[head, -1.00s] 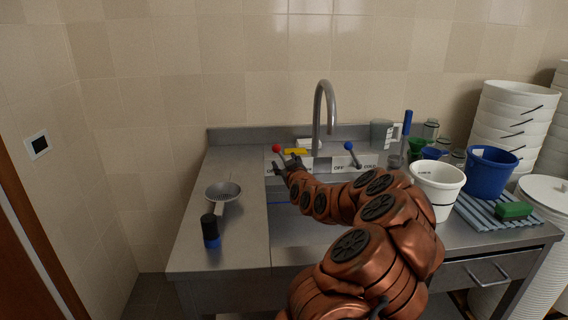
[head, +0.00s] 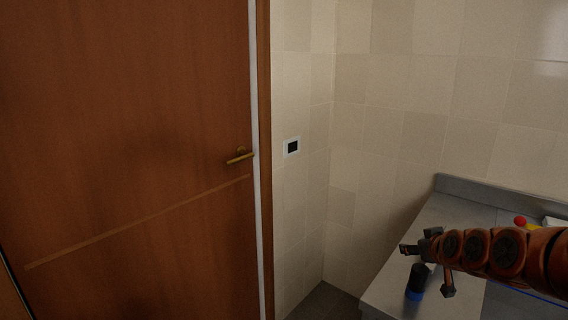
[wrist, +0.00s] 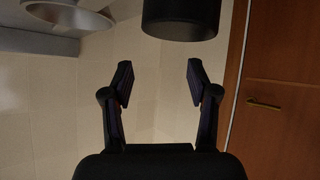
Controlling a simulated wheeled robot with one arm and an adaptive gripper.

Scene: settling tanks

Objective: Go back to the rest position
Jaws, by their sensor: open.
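My gripper (head: 424,268) is open and empty at the left end of the steel counter (head: 408,230), at the lower right of the head view. Its two fingers also show apart in the wrist view (wrist: 160,82), with nothing between them. A black cylinder with a blue base (head: 416,282) stands on the counter close to my gripper; its dark end (wrist: 180,18) shows beyond the fingers in the wrist view. My copper-coloured arm reaches in from the right edge and hides part of the counter.
A brown door (head: 130,140) with a brass handle (head: 240,156) fills the left. A small wall panel (head: 292,147) is on the tiled wall. A red knob (head: 520,221) shows at the right. A metal strainer (wrist: 70,16) shows at the wrist view's upper left.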

